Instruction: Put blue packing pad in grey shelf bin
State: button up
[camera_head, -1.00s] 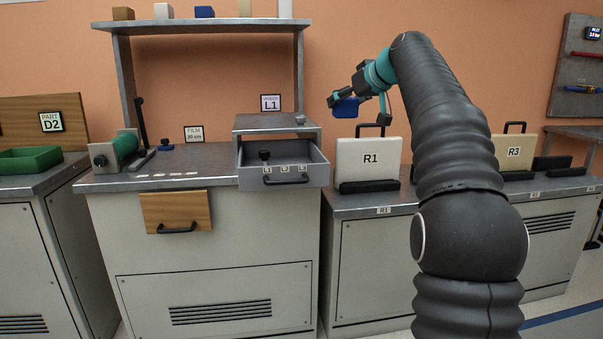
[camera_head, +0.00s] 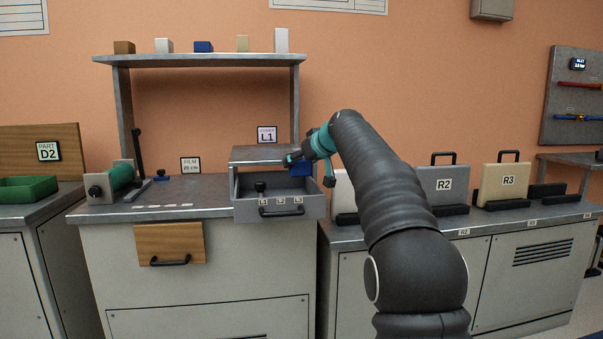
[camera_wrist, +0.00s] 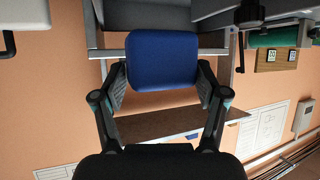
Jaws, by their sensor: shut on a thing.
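My gripper (camera_head: 297,161) is shut on the blue packing pad (camera_head: 303,170), beside the right end of the small grey unit marked L1 (camera_head: 268,153). In the wrist view the pad (camera_wrist: 162,45) sits between both fingers of my gripper (camera_wrist: 162,75), with its broad blue face showing. Under the L1 top, a grey open-topped drawer (camera_head: 280,213) is pulled out. It holds a small dark knob-like piece and small labels. I cannot tell whether this drawer is the grey shelf bin. The pad's gap to the unit is unclear.
A raised shelf (camera_head: 205,60) carries several blocks, one of them blue (camera_head: 203,46). A green roller (camera_head: 120,176) stands at the bench's left. Panels R2 (camera_head: 443,185) and R3 (camera_head: 504,183) stand at the right. The mid-bench has free room.

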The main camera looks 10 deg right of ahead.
aim_at(305, 173)
jog(key=shift+f, duration=1.5)
jog(key=shift+b, duration=0.3)
jog(key=shift+f+b, duration=0.3)
jog(key=shift+f, duration=0.1)
jog(key=shift+f, duration=0.25)
jog(key=o, duration=1.1)
jog(key=shift+c, duration=0.2)
